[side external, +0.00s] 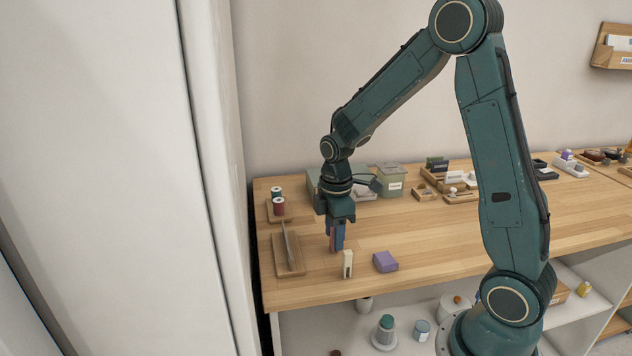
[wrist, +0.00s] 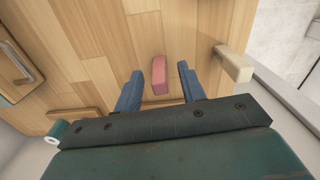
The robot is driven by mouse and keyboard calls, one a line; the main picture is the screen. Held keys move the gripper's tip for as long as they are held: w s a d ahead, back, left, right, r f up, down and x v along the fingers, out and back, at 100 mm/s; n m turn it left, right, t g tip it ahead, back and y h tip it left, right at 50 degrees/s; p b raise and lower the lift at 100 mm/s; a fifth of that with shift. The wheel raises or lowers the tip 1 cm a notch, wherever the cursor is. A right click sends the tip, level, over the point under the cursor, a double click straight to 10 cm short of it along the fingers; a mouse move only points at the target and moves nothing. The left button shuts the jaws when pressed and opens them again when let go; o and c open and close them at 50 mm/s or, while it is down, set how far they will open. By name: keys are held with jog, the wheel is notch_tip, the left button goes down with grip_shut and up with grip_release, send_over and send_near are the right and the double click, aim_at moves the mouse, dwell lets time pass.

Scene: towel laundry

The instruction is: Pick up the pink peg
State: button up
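The pink peg (wrist: 159,76) is on the wooden table, between the two blue fingers of my gripper (wrist: 160,72) in the wrist view. Gaps show on both sides of it, so the fingers are open and apart from it. In the side view my gripper (side external: 337,246) points down close above the table at its left part. Only a sliver of the pink peg (side external: 331,236) shows there, the rest hidden by the fingers. I cannot tell how far down the fingers reach alongside it.
A cream clothespin-like block (side external: 347,264) and a purple block (side external: 385,261) are near the front edge. Green boxes (side external: 389,182) stand behind. The table right of the purple block is clear.

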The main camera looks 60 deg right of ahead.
jog(key=shift+f, duration=0.6)
grip_shut()
